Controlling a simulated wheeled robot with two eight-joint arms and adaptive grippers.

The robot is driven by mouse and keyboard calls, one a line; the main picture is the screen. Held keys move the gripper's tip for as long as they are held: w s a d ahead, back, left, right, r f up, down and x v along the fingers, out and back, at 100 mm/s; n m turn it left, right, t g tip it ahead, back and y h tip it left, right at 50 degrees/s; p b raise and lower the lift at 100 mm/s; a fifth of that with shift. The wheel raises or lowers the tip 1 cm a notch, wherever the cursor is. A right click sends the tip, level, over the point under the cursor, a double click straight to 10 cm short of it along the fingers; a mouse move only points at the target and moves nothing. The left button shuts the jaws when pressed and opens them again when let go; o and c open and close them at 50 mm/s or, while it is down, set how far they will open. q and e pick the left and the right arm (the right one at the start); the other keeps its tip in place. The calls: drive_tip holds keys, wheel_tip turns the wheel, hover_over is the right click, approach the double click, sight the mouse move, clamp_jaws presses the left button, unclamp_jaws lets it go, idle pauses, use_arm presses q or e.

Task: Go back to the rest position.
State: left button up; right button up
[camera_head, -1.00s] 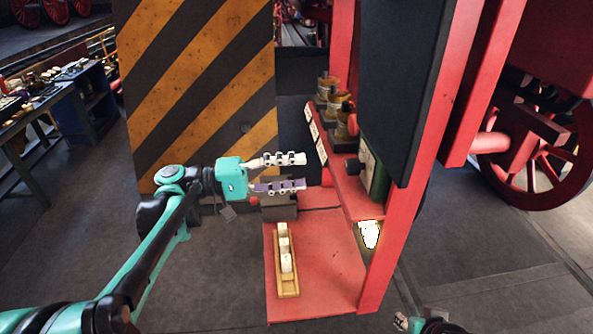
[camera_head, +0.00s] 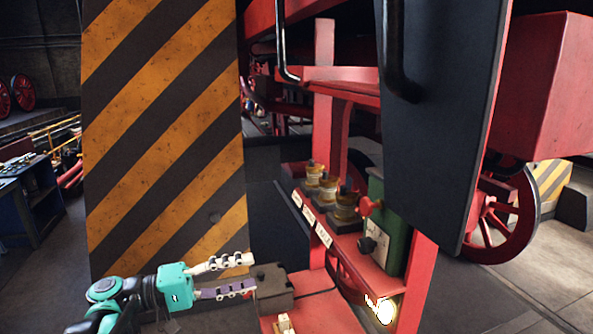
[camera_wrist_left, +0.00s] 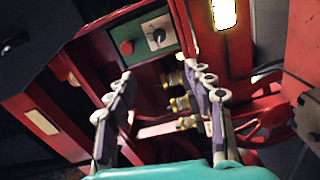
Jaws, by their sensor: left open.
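My left gripper (camera_head: 254,272) is low in the head view, in front of the striped panel and beside a dark box. Its two fingers are spread apart, with nothing between them. In the left wrist view the fingers of my left gripper (camera_wrist_left: 157,76) stand apart. Beyond them are a green control box (camera_wrist_left: 145,38) with a red button and a dial, and several brass fittings (camera_wrist_left: 180,104). My right gripper is not in view.
A black and yellow striped panel (camera_head: 165,130) stands behind my left arm. A red shelf (camera_head: 352,262) carries brass-topped pots (camera_head: 327,190) and the green box (camera_head: 384,225). A dark box (camera_head: 272,288) is close to my left fingertips. A dark upright panel (camera_head: 440,120) hangs at right.

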use_arm(q)
drive_tip(key=s+d+f+y+b, duration=0.1)
drive_tip(key=s+f+y+b, duration=0.2)
drive_tip(key=f, duration=0.5)
drive_tip(key=s+d+f+y+b, duration=0.2)
drive_tip(key=f+b, duration=0.2)
drive_tip(key=f, duration=0.4)
drive_tip(key=s+d+f+y+b, duration=0.1)
drive_tip(key=s+f+y+b, duration=0.2)
drive_tip(key=f, duration=0.6)
drive_tip(key=s+a+f+y+b, duration=0.2)
drive_tip(key=a+f+y+b, duration=0.1)
drive_tip(key=f, duration=0.4)
drive_tip(key=s+a+f+m+t+y+b, duration=0.1)
drive_tip(key=s+a+f+y+b, duration=0.2)
drive_tip(key=f+b, duration=0.2)
drive_tip(key=s+a+f+m+y+b, duration=0.1)
drive_tip(key=s+a+f+y+b, duration=0.1)
drive_tip(key=f, duration=0.7)
drive_tip(key=shift+s+a+y+b, duration=0.2)
drive_tip(key=shift+a+y+b, duration=0.5)
drive_tip(key=shift+a+b, duration=0.4)
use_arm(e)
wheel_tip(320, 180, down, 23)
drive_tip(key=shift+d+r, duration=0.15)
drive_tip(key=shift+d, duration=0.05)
use_arm(q)
drive_tip(key=shift+d+f, duration=0.1)
